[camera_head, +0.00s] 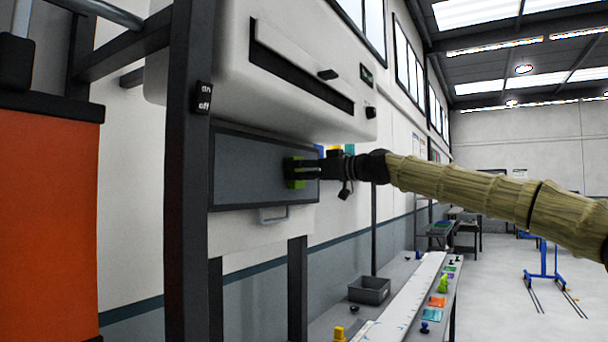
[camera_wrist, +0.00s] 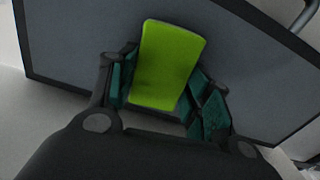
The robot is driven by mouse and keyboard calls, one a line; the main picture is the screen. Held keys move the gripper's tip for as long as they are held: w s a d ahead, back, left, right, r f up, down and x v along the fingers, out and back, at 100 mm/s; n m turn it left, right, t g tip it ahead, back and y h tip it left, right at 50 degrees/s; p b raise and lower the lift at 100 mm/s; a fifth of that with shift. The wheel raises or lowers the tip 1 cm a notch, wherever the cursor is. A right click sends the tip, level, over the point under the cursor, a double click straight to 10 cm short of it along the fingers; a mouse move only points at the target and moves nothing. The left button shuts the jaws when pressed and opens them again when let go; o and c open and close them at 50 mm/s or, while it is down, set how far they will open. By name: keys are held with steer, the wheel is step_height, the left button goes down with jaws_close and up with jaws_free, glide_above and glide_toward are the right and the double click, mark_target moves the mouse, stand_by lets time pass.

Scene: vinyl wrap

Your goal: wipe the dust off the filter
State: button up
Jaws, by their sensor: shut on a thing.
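The filter (camera_head: 245,170) is a flat grey rectangular panel with a dark frame, upright below the white machine housing. In the wrist view its grey face (camera_wrist: 75,45) fills most of the background. My gripper (camera_head: 293,172) is in front of the right part of the panel. It is shut on a bright green block-shaped wiper (camera_wrist: 168,65), which stands out between the two fingers. The green wiper (camera_head: 297,184) is mostly hidden by the fingers in the head view. It is at the panel's face; I cannot tell whether it touches. No dust can be made out on the grey face.
A white machine housing (camera_head: 300,70) with a dark slot overhangs the panel. A dark post (camera_head: 187,200) with an on/off switch (camera_head: 202,97) stands at left, beside an orange cabinet (camera_head: 45,210). A bench below holds a grey bin (camera_head: 369,291) and several coloured items.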

mark_target(257, 167)
steer(key=shift+s+a+b, duration=0.6)
steer(key=shift+s+a, duration=0.15)
steer(key=shift+s, duration=0.25)
steer(key=shift+s+a+b, duration=0.6)
steer(key=shift+s+a, duration=0.15)
steer(key=shift+s, duration=0.25)
steer(key=shift+s, duration=0.1)
steer(key=shift+s+a+b, duration=0.65)
steer(key=shift+s+a, duration=0.3)
steer(key=shift+s, duration=0.3)
steer(key=shift+s+a+b, duration=0.6)
steer(key=shift+s+a, duration=0.3)
steer(key=shift+s, duration=0.35)
steer(key=shift+s+a+b, duration=0.65)
steer(key=shift+s+a, duration=0.3)
steer(key=shift+s, duration=0.3)
steer(key=shift+d, duration=0.1)
steer(key=shift+b+v, duration=0.8)
steer(key=shift+v, duration=2.15)
steer(key=shift+b+v, duration=0.35)
steer(key=shift+v, duration=1.15)
